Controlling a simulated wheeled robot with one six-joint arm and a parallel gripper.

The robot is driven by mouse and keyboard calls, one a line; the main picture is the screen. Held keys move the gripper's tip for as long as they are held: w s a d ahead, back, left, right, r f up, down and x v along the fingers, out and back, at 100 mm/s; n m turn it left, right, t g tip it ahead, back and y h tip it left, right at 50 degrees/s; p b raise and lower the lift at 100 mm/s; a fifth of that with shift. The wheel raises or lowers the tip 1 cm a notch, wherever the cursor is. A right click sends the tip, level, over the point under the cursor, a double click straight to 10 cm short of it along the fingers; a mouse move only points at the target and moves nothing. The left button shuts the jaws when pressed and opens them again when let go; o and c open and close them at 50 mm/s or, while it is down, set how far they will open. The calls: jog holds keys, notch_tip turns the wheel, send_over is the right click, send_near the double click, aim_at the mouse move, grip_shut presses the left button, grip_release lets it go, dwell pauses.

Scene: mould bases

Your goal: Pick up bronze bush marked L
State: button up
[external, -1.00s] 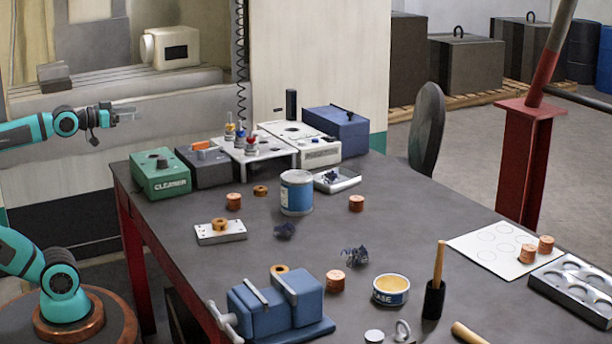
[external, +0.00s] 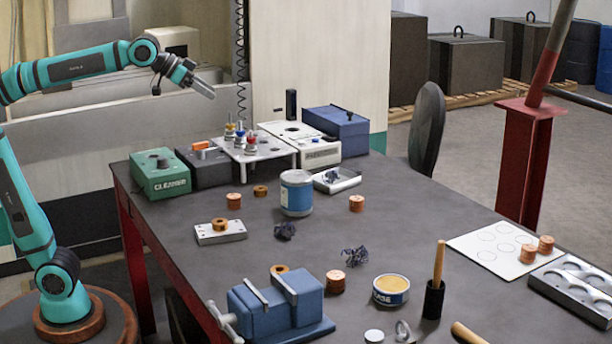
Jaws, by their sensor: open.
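Several bronze-coloured bushes are on the table: one left of the blue tin (external: 233,201), one right of it (external: 356,203), one by the vise (external: 335,282), and two at the white sheet, a left one (external: 527,254) and a right one (external: 545,244). Any letter marks are too small to read, so I cannot tell which is L. My gripper (external: 206,88) is open and empty, high above the table's back left, tilted down to the right.
The blue tin (external: 297,194) stands mid-table. A blue vise (external: 275,308), a yellow-topped tin (external: 391,290) and a brush in a black holder (external: 434,298) are near the front. Boxes such as the green cleaner unit (external: 160,176) line the back. The table's centre right is clear.

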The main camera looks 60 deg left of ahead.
jog(key=w+d+f+m+g, duration=0.1)
jog(key=w+d+m+g, duration=0.15)
jog(key=d, duration=1.05)
jog(key=w+d+f+m+g, duration=0.1)
jog(key=w+d+g, duration=0.25)
jog(key=d, duration=0.95)
jog(key=s+d+f+m+g+y, duration=0.1)
jog(key=s+d+f, duration=0.2)
jog(key=d, duration=0.5)
jog(key=s+d+f+m+g+y, duration=0.1)
jog(key=s+d+f+g+y, duration=0.2)
jog(key=d, duration=0.6)
jog(key=s+d+f+m, duration=0.1)
jog(key=s+d+f, duration=0.25)
jog(key=d, duration=0.45)
jog(key=f, duration=1.6)
jog(key=shift+s+d, duration=0.1)
jog(key=shift+s, duration=0.25)
jog(key=c, duration=1.2)
jog(key=shift+o, duration=0.2)
jog(key=shift+r, duration=0.1)
